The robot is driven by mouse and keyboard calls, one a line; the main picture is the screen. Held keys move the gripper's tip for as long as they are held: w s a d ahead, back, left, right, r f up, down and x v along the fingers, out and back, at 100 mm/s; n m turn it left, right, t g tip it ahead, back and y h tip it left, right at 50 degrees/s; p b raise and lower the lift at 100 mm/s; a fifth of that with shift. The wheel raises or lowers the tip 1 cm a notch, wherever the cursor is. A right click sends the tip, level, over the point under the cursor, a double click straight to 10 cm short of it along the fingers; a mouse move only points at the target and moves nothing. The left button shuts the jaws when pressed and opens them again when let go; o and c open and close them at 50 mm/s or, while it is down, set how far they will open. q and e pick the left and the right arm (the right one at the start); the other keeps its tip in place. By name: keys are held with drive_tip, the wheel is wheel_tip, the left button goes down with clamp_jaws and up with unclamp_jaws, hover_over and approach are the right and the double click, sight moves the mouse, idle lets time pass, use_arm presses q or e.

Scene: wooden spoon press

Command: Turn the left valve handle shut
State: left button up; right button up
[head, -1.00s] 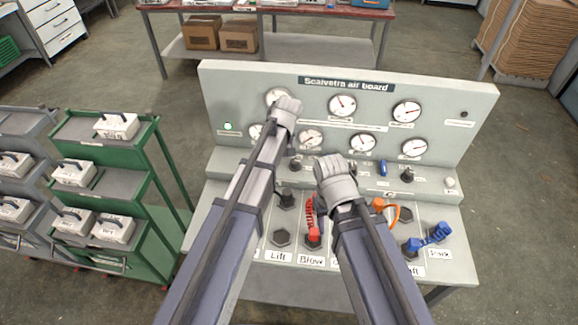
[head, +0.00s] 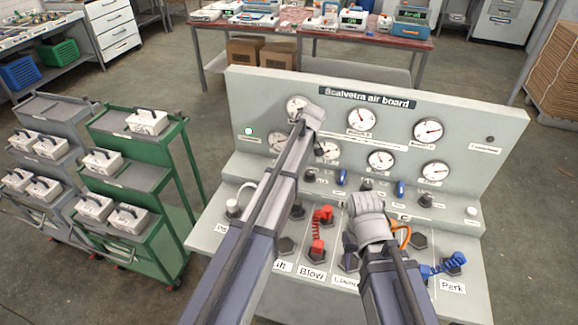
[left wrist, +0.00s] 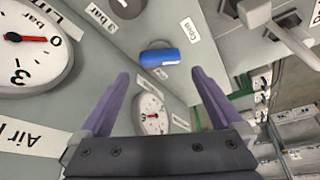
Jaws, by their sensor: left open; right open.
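In the left wrist view a blue handle (left wrist: 160,57) sits on the grey board, beside a small white label and beyond my fingertips. My left gripper (left wrist: 160,85) is open, with its two purple fingers apart and nothing between them. In the head view my left gripper (head: 312,115) is over the left part of the board; its arm hides part of the panel, probably including this handle. Two other blue handles show there, one near the middle (head: 341,178) and one further right (head: 400,189). My right gripper (head: 367,203) is open over the middle front.
A green cart (head: 185,200) with white boxes stands left. A red-topped table (head: 310,32) stands behind. Floor shows between cart and board.

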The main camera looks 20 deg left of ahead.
use_arm(q)
drive_tip(key=b+x, duration=0.4)
drive_tip(key=x, duration=0.1)
drive_tip(key=shift+w+f, duration=0.1)
drive_tip(key=shift+f, duration=0.3)
use_arm(e)
wheel_tip(320, 180, down, 5)
drive_tip(key=shift+f, duration=0.15)
use_arm(q)
drive_tip(key=c, duration=1.1)
drive_tip(key=shift+c, duration=0.2)
drive_tip(key=shift+m, duration=0.3)
drive_tip(key=m+h, duration=0.1)
drive_tip(key=m, duration=0.1)
drive_tip(key=m+t+h, duration=0.1)
drive_tip(key=m, duration=0.2)
drive_tip(key=shift+s+a, duration=0.2)
drive_tip(key=m+h, duration=0.1)
drive_tip(key=m, duration=0.2)
drive_tip(key=m+t+h, duration=0.1)
drive_tip(key=m, duration=0.2)
drive_tip(key=shift+a, duration=0.1)
drive_tip(key=shift+m, duration=0.3)
